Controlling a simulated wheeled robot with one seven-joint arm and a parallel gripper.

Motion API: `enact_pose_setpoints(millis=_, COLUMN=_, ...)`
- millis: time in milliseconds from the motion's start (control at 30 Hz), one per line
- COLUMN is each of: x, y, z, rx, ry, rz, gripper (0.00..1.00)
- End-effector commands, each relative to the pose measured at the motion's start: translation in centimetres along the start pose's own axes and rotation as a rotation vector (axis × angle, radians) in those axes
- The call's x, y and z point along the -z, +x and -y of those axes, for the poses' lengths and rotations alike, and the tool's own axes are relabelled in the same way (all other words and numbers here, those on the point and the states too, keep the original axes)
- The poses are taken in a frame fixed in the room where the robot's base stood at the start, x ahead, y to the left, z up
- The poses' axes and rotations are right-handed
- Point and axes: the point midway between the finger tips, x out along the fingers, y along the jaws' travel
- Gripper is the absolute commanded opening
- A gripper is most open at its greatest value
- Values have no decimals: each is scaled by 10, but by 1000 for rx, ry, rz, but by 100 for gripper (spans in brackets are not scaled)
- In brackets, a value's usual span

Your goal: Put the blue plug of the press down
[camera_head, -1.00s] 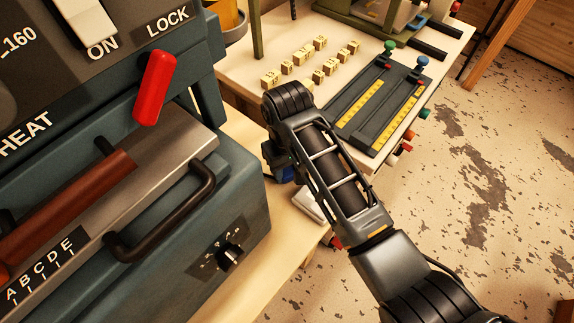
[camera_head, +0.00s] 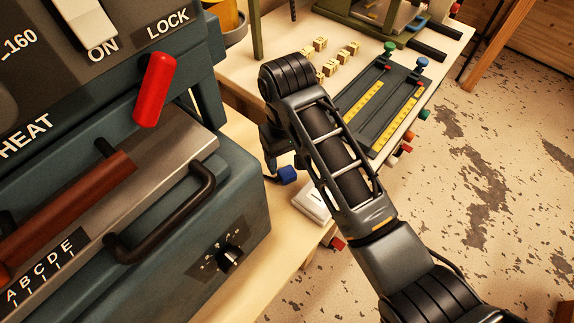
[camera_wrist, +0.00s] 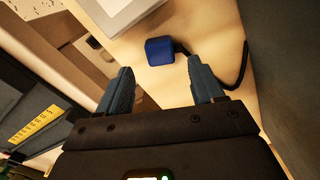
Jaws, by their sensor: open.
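The blue plug (camera_head: 287,175) lies on the pale wooden table (camera_head: 249,148) to the right of the press (camera_head: 180,235). In the wrist view the plug (camera_wrist: 160,52) shows just beyond my fingertips, with its dark cord (camera_wrist: 243,70) curving off to the right. My gripper (camera_wrist: 161,68) is open, with a clear gap between its fingers, and they do not appear to hold the plug. In the head view my gripper (camera_head: 271,162) is partly hidden by my arm, just left of the plug.
A white box (camera_head: 312,204) sits near the plug by the table edge. The press has a black handle (camera_head: 178,215) and a red lever (camera_head: 154,88). Letter blocks (camera_head: 319,45) and a dark rack (camera_head: 392,95) lie on the bench behind.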

Motion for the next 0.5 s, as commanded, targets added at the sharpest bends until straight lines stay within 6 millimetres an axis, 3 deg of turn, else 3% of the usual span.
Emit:
enact_pose_setpoints(millis=233, x=1, y=-58, z=0, rx=0, ry=-1, rz=-3, gripper=67)
enact_pose_setpoints(millis=500, x=0, y=-75, z=0, rx=1, ry=-1, rz=1, gripper=67)
